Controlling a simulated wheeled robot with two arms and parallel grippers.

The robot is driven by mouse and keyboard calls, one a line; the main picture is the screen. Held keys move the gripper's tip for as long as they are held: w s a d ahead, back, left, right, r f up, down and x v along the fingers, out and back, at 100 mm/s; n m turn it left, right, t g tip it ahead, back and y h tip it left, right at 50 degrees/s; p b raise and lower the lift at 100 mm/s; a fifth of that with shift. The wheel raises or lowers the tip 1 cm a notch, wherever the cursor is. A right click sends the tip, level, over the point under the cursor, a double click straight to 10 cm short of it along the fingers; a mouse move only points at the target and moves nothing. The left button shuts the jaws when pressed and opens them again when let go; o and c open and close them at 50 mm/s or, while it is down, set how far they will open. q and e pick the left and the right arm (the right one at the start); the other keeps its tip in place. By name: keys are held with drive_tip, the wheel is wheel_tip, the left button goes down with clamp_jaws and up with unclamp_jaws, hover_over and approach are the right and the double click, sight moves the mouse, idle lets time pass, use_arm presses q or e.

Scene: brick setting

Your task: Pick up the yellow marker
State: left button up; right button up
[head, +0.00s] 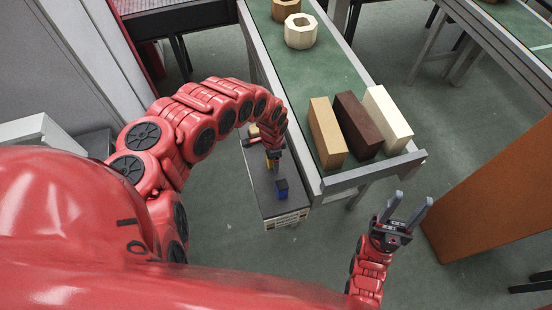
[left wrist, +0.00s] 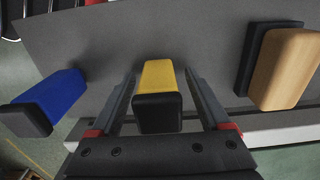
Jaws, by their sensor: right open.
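The yellow marker (left wrist: 158,76) has a black end turned toward the camera in the left wrist view. It is on the grey surface, between the fingers of my left gripper (left wrist: 159,78). The fingers are apart, with a narrow gap showing on each side of the marker. In the head view my left gripper (head: 272,154) is over the small low table, with a bit of yellow showing below it, mostly hidden. My right gripper (head: 413,198) is open and empty, over the floor at the lower right.
A blue marker (left wrist: 55,96) with a black end stands left of the yellow one. A tan wooden block with a black part (left wrist: 283,70) is at the right.

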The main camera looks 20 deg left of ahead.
use_arm(q)
drive_tip(key=shift+s+a+r, duration=0.2)
drive_tip(key=shift+s+a, duration=0.1)
drive_tip(key=shift+s, duration=0.05)
drive_tip(key=c, duration=0.5)
drive_tip(key=shift+w+d+f, duration=0.15)
drive_tip(key=shift+w+d, duration=0.1)
drive_tip(key=c, duration=0.7)
clamp_jaws()
drive_tip(key=shift+a, duration=0.1)
